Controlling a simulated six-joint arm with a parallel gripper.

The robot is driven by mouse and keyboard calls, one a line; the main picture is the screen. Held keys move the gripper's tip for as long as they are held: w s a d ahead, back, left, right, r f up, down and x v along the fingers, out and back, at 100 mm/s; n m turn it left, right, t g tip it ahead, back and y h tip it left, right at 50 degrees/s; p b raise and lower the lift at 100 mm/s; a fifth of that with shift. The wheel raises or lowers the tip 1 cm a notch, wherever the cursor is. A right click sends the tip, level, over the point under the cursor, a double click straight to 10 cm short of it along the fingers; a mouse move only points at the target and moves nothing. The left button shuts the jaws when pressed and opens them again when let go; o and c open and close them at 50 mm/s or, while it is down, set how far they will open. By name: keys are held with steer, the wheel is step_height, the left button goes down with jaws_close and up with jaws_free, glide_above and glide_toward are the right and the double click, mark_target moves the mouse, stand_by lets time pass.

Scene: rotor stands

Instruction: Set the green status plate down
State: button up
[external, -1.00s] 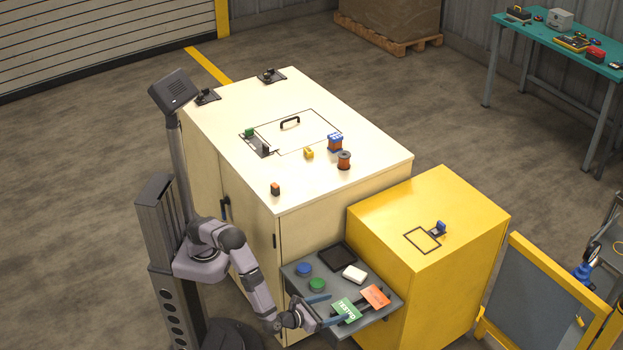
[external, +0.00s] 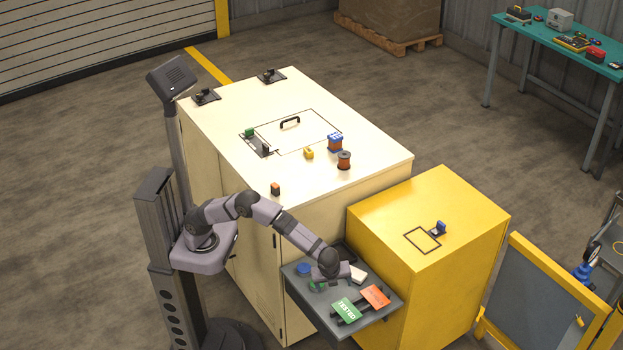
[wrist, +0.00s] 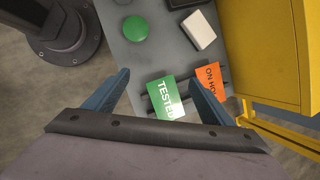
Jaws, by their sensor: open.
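The green status plate (external: 347,309), lettered TESTED, rests tilted on a dark rack at the front of the grey shelf (external: 295,282). It also shows in the wrist view (wrist: 165,100). My gripper (external: 331,273) is above the shelf, over the green button and apart from the plate. In the wrist view, my gripper (wrist: 160,78) has its blue fingers spread wide and nothing held. The plate appears between the fingers there, beyond and below them. The orange ON HOLD plate (external: 375,296) sits beside the green one on the right, also in the wrist view (wrist: 209,82).
A yellow cabinet (external: 460,260) stands close on the right. The cream cabinet (external: 245,210) is behind the shelf.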

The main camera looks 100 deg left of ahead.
steer(key=w+d+r+n+h+p, duration=0.1)
steer(key=w+r+n+h+p, duration=0.1)
steer(key=w+r+n+h, duration=0.3)
glide_toward(347, 311)
steer(key=shift+t, duration=0.3)
steer(key=shift+f+p, duration=0.6)
steer(key=shift+f, duration=2.85)
steer(key=c, duration=1.3)
steer(key=shift+r, duration=0.1)
step_height(347, 311, up, 10)
steer(key=shift+f+b, duration=0.1)
steer(key=shift+b, duration=0.5)
